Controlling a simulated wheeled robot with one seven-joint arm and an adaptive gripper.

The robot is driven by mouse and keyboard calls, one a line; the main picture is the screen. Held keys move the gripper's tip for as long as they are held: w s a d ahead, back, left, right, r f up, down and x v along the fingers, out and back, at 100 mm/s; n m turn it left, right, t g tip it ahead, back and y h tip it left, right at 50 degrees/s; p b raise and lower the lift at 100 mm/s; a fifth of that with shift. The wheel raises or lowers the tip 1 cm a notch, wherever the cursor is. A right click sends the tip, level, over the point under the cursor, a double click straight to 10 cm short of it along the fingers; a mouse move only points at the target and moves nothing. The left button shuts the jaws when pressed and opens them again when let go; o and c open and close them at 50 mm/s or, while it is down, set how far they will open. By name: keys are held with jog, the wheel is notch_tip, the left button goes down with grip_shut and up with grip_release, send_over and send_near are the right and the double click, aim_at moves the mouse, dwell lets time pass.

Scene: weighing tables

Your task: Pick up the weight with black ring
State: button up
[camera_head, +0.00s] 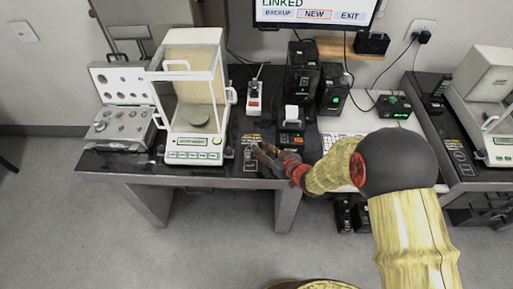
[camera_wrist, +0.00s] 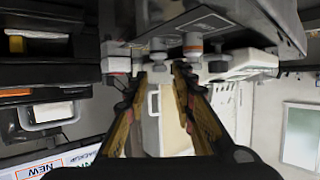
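Small grey metal weights stand near the front edge of the dark table (camera_head: 226,162), in front of my gripper. In the wrist view one weight (camera_wrist: 158,56) shows between the fingertips and another (camera_wrist: 192,50) by the right fingertip. They are tiny in the head view, at the weights' place (camera_head: 248,154). I cannot clearly make out which one has a black ring. My gripper (camera_head: 259,149) is low over the table front; in the wrist view its two fingers (camera_wrist: 158,76) are apart, with nothing visibly held between them.
A balance with a glass case (camera_head: 195,141) stands left of my gripper. An open case of weights (camera_head: 122,122) is farther left. A small printer-like device (camera_head: 291,138) and black boxes (camera_head: 302,75) stand behind and to the right. A second balance (camera_head: 484,80) is far right.

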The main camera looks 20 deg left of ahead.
jog(key=x, duration=0.2)
jog(key=b+x, duration=0.1)
jog(key=shift+w+a+f, duration=0.15)
jog(key=shift+w+f, duration=0.1)
jog(key=shift+f, duration=0.15)
jog(key=shift+w+a, duration=0.25)
jog(key=shift+a, duration=0.1)
jog(key=shift+c, duration=0.3)
grip_shut()
